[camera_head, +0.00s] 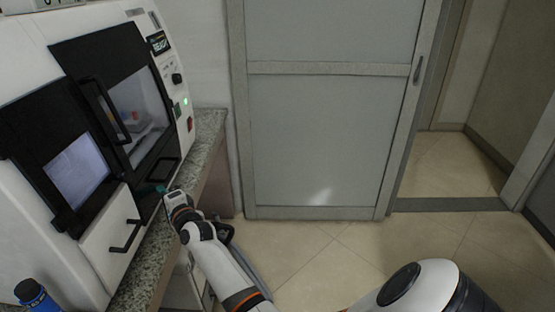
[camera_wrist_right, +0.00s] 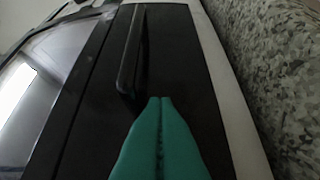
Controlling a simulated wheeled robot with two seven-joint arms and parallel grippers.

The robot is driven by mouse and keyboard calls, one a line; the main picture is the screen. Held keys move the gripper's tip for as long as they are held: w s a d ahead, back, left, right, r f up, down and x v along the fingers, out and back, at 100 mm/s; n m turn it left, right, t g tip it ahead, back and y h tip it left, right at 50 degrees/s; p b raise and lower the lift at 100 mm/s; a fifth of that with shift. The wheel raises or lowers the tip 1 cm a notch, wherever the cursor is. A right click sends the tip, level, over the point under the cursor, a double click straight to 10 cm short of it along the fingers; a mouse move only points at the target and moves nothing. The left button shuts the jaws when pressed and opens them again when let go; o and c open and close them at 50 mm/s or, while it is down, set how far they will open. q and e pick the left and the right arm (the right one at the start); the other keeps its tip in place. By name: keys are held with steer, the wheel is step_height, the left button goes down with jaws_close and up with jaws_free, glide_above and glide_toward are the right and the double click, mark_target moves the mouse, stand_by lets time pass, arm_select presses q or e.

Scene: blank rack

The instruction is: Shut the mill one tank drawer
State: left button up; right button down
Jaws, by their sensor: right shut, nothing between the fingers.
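The white mill (camera_head: 190,95) stands on a counter at the left of the head view. Low on it, under the windowed door, is a black drawer front (camera_head: 147,186) with a black bar handle (camera_head: 160,172). The front (camera_wrist_right: 182,50) and handle (camera_wrist_right: 133,50) also show in the wrist view. I cannot tell how far this drawer stands out. My right gripper (camera_head: 161,190) has teal fingers, shut and empty, at this front; in the wrist view the fingertips (camera_wrist_right: 160,99) are beside the handle's near end. Contact is unclear. My left gripper is out of view.
A white drawer front (camera_head: 96,243) with a black handle (camera_head: 125,237) is left of the gripper, below a screen (camera_head: 78,170). The speckled counter (camera_head: 205,135) runs along the mill. Tiled floor (camera_head: 330,255) is open at right.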

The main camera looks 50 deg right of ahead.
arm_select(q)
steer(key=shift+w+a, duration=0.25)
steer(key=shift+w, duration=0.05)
arm_select(e)
steer(key=shift+w+a+r, duration=0.1)
steer(key=shift+a+r, duration=0.1)
steer(key=shift+a, duration=0.05)
